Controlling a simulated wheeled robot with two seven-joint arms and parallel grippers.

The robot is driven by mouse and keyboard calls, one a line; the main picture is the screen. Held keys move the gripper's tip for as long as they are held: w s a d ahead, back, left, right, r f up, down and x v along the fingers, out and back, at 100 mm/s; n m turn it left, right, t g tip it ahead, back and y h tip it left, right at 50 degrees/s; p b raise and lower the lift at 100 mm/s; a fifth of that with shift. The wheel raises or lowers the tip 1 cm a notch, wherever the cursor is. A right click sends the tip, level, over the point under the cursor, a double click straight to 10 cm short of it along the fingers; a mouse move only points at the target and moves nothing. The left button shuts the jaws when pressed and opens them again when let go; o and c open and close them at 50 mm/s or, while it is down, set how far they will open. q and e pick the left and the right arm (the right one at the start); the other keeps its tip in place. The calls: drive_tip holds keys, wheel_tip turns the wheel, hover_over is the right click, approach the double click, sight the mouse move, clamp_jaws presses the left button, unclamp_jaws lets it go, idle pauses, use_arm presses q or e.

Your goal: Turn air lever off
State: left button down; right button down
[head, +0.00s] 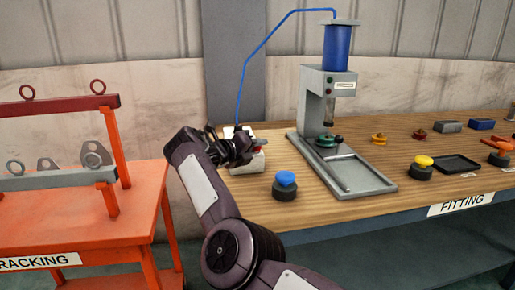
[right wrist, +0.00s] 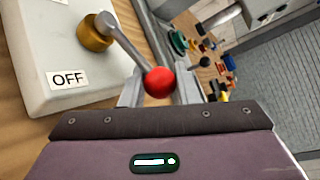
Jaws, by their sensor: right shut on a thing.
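The air lever (right wrist: 128,50) is a grey rod on a brass pivot (right wrist: 95,32), with a red ball knob (right wrist: 160,81) at its end. It sits on a pale box (right wrist: 40,70) with an OFF label (right wrist: 68,78) near one corner. In the right wrist view my right gripper (right wrist: 158,90) is shut on the lever at its red knob. The lever points away from the OFF label, toward the right of that view. In the head view my right gripper (head: 245,148) covers much of the box (head: 248,163). My left gripper is not in view.
The box stands at the left end of the wooden bench (head: 400,205). A blue-topped button (head: 285,185) stands just in front right of it. A press (head: 330,110) with a blue cylinder stands behind right. An orange rack table (head: 80,215) is at left.

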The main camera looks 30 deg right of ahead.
drive_tip(key=shift+d+r, duration=0.1)
drive_tip(key=c, duration=1.5)
unclamp_jaws()
drive_tip(key=shift+o, duration=0.5)
drive_tip(key=shift+d, duration=0.1)
